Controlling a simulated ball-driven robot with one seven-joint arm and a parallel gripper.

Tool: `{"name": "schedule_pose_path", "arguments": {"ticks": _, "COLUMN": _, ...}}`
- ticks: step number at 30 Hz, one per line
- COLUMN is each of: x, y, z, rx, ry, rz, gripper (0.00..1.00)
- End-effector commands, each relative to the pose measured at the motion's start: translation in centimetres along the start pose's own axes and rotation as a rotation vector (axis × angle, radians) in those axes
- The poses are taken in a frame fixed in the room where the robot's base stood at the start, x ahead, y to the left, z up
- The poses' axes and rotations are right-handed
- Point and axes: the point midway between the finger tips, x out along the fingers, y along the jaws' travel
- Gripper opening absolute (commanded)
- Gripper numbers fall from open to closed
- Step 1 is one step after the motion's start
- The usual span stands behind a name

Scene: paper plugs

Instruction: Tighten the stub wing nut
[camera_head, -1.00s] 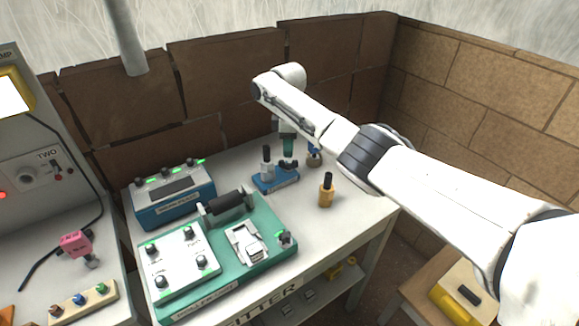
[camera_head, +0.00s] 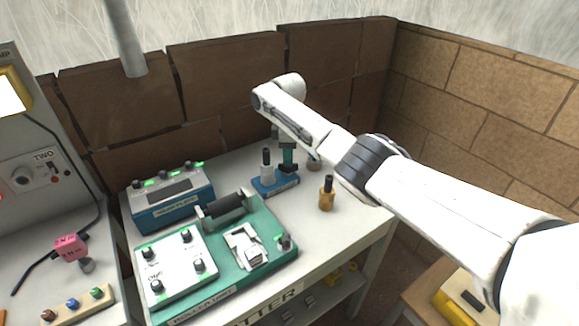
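A small blue base (camera_head: 276,186) stands on the white bench, towards the back. A white post with a black top (camera_head: 266,166) rises from its left side. A teal upright piece (camera_head: 288,155) stands over its right side, with a dark part at its foot where the stub wing nut may be. The wing nut's shape is not clear at this size. My gripper (camera_head: 285,141) points down from the arm's end, directly above or around the teal piece. Its fingers are too small and hidden to show whether they touch or grip it.
An amber bottle with a black top (camera_head: 326,194) stands right of the blue base, under my forearm. A greyish round piece (camera_head: 314,162) is behind. A green console with a roller (camera_head: 268,222) and a blue box (camera_head: 172,200) fill the left.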

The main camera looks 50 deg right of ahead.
Motion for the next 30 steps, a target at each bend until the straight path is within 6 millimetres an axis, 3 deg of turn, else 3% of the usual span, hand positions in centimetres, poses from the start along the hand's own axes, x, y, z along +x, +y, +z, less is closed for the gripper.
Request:
{"name": "schedule_pose_path", "arguments": {"ticks": 13, "x": 2.3, "y": 0.0, "z": 0.0, "rx": 0.0, "ry": 0.0, "rz": -0.002, "gripper": 0.32}}
{"name": "schedule_pose_path", "arguments": {"ticks": 23, "x": 2.4, "y": 0.0, "z": 0.0, "rx": 0.0, "ry": 0.0, "rz": -0.001, "gripper": 0.32}}
{"name": "schedule_pose_path", "arguments": {"ticks": 30, "x": 2.4, "y": 0.0, "z": 0.0, "rx": 0.0, "ry": 0.0, "rz": 0.0, "gripper": 0.09}}
